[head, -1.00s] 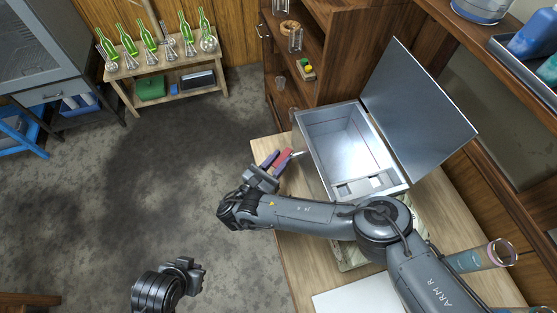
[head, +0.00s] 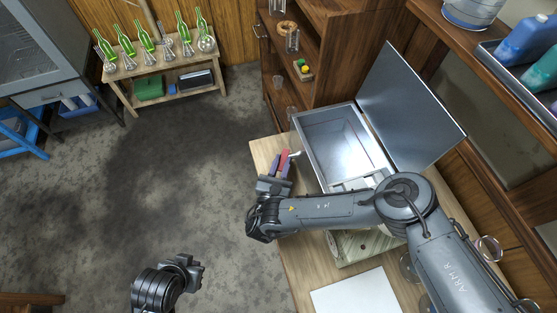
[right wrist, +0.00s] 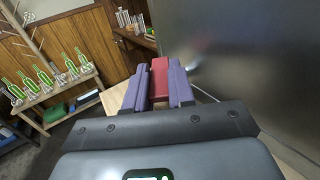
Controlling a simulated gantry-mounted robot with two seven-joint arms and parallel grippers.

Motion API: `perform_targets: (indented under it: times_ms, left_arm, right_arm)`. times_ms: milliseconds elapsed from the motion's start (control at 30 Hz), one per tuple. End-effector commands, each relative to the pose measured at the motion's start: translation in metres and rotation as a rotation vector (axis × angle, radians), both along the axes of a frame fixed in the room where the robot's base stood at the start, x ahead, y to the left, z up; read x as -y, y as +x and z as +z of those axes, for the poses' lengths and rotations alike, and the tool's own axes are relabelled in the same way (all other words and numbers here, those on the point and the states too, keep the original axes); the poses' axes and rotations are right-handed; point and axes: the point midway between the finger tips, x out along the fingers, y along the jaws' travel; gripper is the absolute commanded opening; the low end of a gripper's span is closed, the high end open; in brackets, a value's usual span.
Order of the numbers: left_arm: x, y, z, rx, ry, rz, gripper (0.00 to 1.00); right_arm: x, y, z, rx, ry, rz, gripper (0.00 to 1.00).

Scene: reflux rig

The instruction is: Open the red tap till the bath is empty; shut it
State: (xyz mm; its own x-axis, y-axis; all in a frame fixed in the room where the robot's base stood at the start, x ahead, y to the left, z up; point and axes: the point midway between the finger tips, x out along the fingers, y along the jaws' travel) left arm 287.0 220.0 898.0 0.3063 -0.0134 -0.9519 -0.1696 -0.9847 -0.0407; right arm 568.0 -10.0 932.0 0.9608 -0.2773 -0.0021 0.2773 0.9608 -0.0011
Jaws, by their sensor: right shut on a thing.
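The bath is an open metal box (head: 306,157) on the wooden bench in the head view, its grey lid (head: 408,105) raised to the right. I cannot tell how much liquid is inside. The red tap handle (head: 284,158) is at its left side, with a pale spout beside it. My right gripper (head: 279,166) is shut on the red handle; in the right wrist view the handle (right wrist: 160,72) sits between the purple fingers (right wrist: 158,92). My left gripper (head: 192,268) hangs low over the floor, away from the bath; its jaws are not clear.
A white sheet (head: 357,295) lies on the bench, partly near my right arm. A shelf cabinet (head: 340,50) stands behind the bath. A low rack (head: 163,68) with green bottles and flasks is at the back left. The floor between is clear.

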Motion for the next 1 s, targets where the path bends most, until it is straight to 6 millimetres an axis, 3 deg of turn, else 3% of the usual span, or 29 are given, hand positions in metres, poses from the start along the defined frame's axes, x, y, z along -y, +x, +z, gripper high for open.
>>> perform_targets:
  times_ms: [400,1000]
  left_arm:
    - [0.001,0.000,-0.021,-0.001,-0.005,0.004,0.00]
    - [0.003,0.000,-0.025,-0.001,-0.011,0.007,0.00]
  right_arm:
    - [0.012,-0.001,-0.001,0.005,-0.003,0.258,0.00]
    - [0.014,-0.001,0.001,0.003,0.000,0.319,0.00]
